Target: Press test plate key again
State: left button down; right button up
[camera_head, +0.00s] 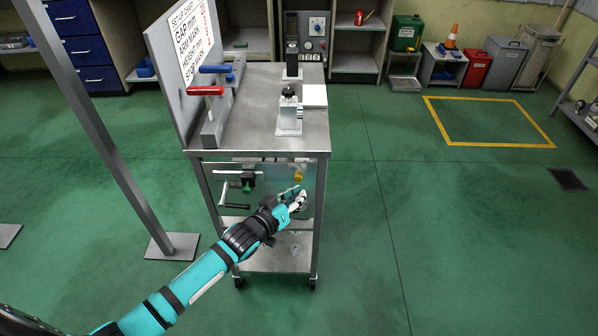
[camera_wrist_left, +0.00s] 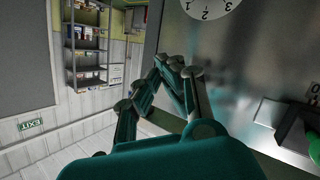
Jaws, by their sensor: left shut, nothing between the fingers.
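The metal front plate (camera_head: 270,178) hangs below the cart's top. A small yellow part (camera_head: 298,176) is on its upper right. I cannot tell for sure whether that is the key. My left gripper (camera_head: 299,192) is in front of the plate's right side, just below the yellow part. Its fingers are shut and empty. In the left wrist view the closed fingers (camera_wrist_left: 172,66) are close to the metal plate (camera_wrist_left: 240,55); contact cannot be told. A white dial with numbers (camera_wrist_left: 212,6) is on the plate there. My right gripper is not in view.
A crank handle (camera_head: 233,197) and a green knob (camera_head: 247,188) stick out left of my gripper. The cart top (camera_head: 255,122) carries red and blue handles, a bottle-like device (camera_head: 288,108) and a sign board (camera_head: 183,50).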

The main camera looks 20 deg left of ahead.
pick_arm(q)
jog(key=shift+w+r, duration=0.1)
jog(key=shift+w, duration=0.15)
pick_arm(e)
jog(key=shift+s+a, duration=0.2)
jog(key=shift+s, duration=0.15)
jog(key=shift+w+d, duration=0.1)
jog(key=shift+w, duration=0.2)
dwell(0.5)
pick_arm(q)
jog(key=shift+w+a, duration=0.1)
jog(key=shift+w, duration=0.05)
jog(key=shift+w+a, duration=0.1)
jog(key=shift+w, duration=0.2)
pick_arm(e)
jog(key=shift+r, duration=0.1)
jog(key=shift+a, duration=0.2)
